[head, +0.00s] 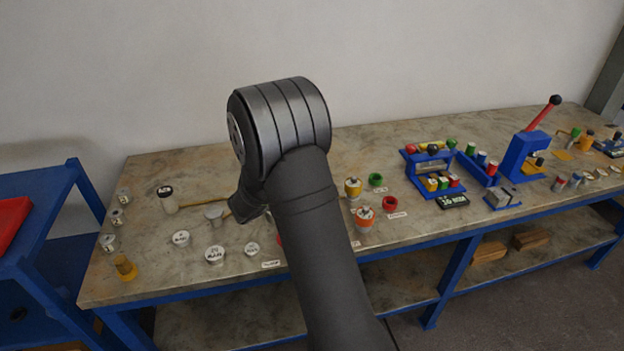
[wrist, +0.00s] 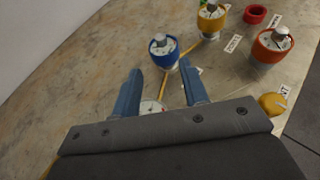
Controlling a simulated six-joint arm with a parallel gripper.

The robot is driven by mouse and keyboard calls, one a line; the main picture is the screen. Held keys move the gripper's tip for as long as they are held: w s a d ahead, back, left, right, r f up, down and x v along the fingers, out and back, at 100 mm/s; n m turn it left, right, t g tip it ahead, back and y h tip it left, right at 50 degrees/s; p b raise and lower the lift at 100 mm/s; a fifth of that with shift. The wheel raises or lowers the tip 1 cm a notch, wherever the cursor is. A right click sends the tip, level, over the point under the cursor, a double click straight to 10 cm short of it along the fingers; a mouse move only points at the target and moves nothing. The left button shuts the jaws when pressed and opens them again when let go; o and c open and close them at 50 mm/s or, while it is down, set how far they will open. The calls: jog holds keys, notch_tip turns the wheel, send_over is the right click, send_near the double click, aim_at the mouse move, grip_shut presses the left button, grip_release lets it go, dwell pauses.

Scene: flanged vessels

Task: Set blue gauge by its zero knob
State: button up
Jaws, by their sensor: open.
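The blue gauge (wrist: 163,53) stands upright on the bench in the wrist view, with a pale dial top and a grey metal knob (wrist: 159,40) on it. My gripper (wrist: 161,80) is open and empty, its two blue fingers spread wide. In the picture the gauge is just above the gap between the fingertips, apart from both. A pale round thing (wrist: 150,107) shows between the fingers, partly hidden by the gripper body. In the head view my arm hides the blue gauge, and the fingers cannot be made out.
A yellow gauge (wrist: 211,20) and an orange gauge (wrist: 272,46) stand right of the blue one, near a red ring (wrist: 255,14). A yellow knob-like part (wrist: 272,104) is by my gripper's right side.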

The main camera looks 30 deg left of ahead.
jog(key=x, duration=1.2)
grip_shut()
